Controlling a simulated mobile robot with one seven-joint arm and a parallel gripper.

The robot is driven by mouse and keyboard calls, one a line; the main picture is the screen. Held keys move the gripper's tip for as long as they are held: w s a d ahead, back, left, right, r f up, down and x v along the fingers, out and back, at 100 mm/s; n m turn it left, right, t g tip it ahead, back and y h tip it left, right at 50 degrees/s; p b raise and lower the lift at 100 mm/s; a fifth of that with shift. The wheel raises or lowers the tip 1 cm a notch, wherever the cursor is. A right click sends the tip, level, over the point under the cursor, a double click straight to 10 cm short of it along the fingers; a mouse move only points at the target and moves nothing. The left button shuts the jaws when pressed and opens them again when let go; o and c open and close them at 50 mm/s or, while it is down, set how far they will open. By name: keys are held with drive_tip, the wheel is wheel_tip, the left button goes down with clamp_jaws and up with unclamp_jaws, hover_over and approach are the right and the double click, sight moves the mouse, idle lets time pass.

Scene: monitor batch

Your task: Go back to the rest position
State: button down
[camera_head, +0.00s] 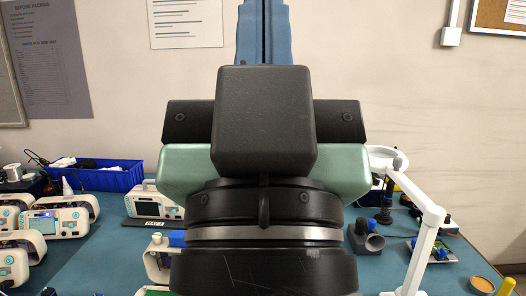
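My gripper (263,30) stands upright in the middle of the camera_head view, seen from behind. Its two blue fingers point up and lie side by side with only a thin dark line between them, so it looks shut. The top of the fingers runs out at the picture's upper edge, so the tips are hidden. No held object shows. My black and pale green hand and wrist cover the middle of the bench.
Several white monitors (66,217) stand on the blue-green bench (98,258) at left; another (153,203) is behind my wrist. A blue bin (97,178) sits at the back left.

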wheel_tip(320, 180, up, 14)
drive_tip(key=p, duration=1.2)
drive_tip(key=shift+r, duration=0.25)
drive_tip(key=shift+a, duration=0.1)
idle(0.4)
